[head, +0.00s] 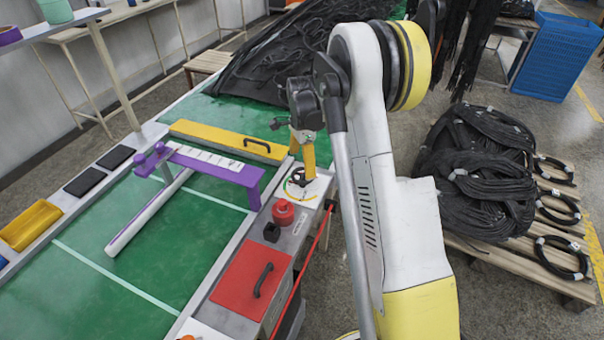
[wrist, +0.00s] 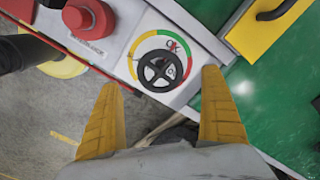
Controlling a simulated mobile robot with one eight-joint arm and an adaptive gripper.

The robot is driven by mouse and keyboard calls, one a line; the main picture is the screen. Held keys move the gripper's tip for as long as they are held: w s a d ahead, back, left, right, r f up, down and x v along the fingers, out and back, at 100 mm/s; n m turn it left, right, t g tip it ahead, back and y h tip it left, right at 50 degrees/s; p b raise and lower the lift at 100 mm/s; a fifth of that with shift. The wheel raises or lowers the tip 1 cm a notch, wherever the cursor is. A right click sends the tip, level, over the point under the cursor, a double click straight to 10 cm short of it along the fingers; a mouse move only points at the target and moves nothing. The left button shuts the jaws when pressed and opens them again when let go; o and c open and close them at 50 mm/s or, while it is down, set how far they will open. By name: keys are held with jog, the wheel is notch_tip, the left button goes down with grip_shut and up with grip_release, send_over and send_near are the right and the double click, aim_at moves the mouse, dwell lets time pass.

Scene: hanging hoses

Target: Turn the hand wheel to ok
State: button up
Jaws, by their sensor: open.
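The black hand wheel (wrist: 159,69) sits on a white panel in the wrist view, with a coloured arc around it in yellow, green and red. The OK mark (wrist: 173,46) is at the upper right of the wheel, by the green part. In the head view the dial (head: 299,184) shows small, partly behind my gripper. My gripper (wrist: 163,90) has two yellow fingers, spread wide and empty. The wheel lies beyond the fingertips and between their lines. In the head view my gripper (head: 308,160) points down at the panel. I cannot tell whether a finger touches the panel.
A red button (head: 284,212) stands beside the dial. A red lid (head: 250,281) with a black handle is nearer. A yellow bar (head: 228,141) and a purple bracket (head: 215,167) cross the green table. Black hoses (head: 475,165) lie on a pallet at right.

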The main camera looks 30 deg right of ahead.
aim_at(302, 174)
notch_tip(302, 174, up, 6)
jog(key=shift+f, duration=0.1)
dwell(0.5)
jog(key=s+a+r+n+t, duration=0.4)
jog(key=s+a+r+n, duration=0.65)
jog(key=s+r, duration=0.3)
jog(key=s+a+n+t, duration=0.1)
jog(key=s+a+n, duration=0.2)
jog(key=s, duration=0.4)
jog(key=s+a+n+t, duration=0.2)
jog(key=s+a+n, duration=0.2)
jog(key=s+n, duration=0.1)
jog(key=shift+s+a+f+n, duration=0.2)
jog(key=shift+s+f+n, duration=0.15)
jog(key=shift+s, duration=0.55)
